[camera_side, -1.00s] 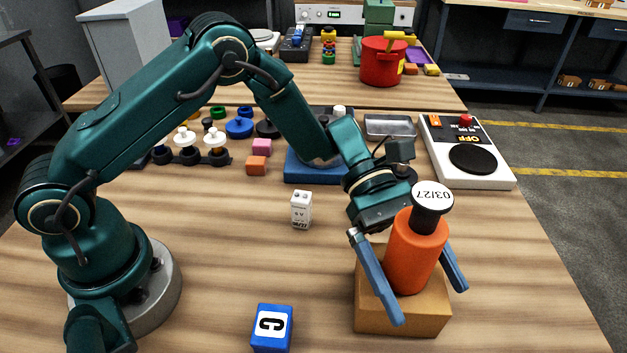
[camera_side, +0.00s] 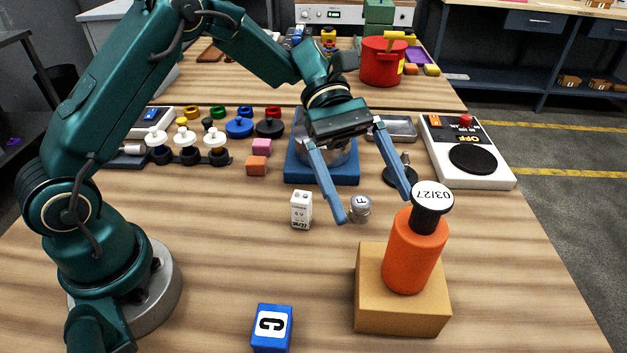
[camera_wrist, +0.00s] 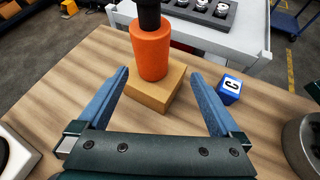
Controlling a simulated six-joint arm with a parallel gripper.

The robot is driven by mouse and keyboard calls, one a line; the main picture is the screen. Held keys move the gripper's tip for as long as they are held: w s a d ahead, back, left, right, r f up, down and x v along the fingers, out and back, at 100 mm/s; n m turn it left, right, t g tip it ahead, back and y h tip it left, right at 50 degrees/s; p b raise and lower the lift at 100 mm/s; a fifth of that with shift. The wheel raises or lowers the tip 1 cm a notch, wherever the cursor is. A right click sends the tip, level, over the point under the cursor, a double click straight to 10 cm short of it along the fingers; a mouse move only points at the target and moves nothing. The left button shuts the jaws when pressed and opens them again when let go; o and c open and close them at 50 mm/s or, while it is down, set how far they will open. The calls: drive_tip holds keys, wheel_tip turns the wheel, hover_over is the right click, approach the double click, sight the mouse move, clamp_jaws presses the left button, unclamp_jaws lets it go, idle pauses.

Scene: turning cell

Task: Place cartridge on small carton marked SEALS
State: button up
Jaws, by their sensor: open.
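The orange cartridge (camera_side: 414,252) with a black neck and a white cap reading 03/27 stands upright on top of a small tan carton (camera_side: 402,312). The carton's marking is not visible in either view. In the wrist view the cartridge (camera_wrist: 150,52) also rests on the carton (camera_wrist: 158,90), between and beyond my fingers. My gripper (camera_side: 376,206) is open and empty, behind the cartridge and apart from it, above the table. Its two blue fingers also show spread wide in the wrist view (camera_wrist: 165,102).
A blue block marked C (camera_side: 271,328) lies left of the carton. A white battery-like block (camera_side: 301,210) and a small grey piece marked F (camera_side: 361,208) stand near my fingers. A white switch box (camera_side: 466,152) is at the right.

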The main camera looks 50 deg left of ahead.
drive_tip(key=s+a+r+m+t+y, duration=0.3)
drive_tip(key=s+a+m+t+y, duration=0.6)
drive_tip(key=s+a+m+y, duration=0.2)
drive_tip(key=s+a+m, duration=0.2)
drive_tip(key=shift+s+a+r+t+y, duration=0.2)
drive_tip(key=shift+s+a+t+y, duration=0.1)
drive_tip(key=shift+y, duration=0.1)
